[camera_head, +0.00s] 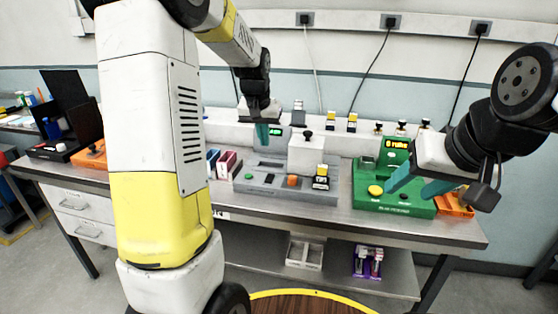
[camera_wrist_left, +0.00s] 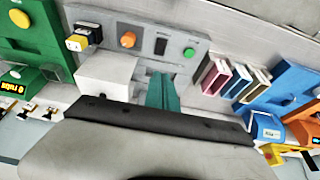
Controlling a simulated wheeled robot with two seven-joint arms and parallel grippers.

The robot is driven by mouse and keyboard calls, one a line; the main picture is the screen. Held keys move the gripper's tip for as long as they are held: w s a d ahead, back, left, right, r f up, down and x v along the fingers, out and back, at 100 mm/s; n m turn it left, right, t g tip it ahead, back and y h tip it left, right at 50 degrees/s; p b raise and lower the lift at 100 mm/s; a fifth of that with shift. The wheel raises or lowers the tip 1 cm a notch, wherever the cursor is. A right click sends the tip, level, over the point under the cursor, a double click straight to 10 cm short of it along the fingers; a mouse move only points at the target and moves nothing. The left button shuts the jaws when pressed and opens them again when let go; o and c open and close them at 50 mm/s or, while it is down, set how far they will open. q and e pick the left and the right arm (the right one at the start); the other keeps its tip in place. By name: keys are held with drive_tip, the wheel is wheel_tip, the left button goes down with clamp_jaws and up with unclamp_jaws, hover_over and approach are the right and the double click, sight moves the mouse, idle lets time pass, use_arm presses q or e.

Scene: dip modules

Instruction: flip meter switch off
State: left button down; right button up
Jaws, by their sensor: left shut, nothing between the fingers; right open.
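In the left wrist view the black switch (camera_wrist_left: 161,46) lies between the orange knob (camera_wrist_left: 128,39) and green button (camera_wrist_left: 189,52). I cannot tell its position. My left gripper (camera_head: 262,133) is shut and empty, above the back of the meter; its teal fingers show in the left wrist view (camera_wrist_left: 162,90). My right gripper (camera_head: 412,184) is open over the green device.
A green device (camera_head: 365,205) with a yellow button stands right of the meter, an orange item (camera_head: 455,203) beyond it. A white block (camera_head: 306,157) rises from the meter's back. Coloured boxes (camera_head: 222,163) stand left of it. The bench's front edge is clear.

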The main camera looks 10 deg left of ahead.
sight(269, 175)
use_arm(q)
drive_tip(key=x, duration=1.4)
drive_tip(key=shift+s+f, duration=0.1)
drive_tip(key=shift+s, duration=0.35)
drive_tip(key=shift+f, duration=0.2)
drive_tip(key=shift+s, duration=0.85)
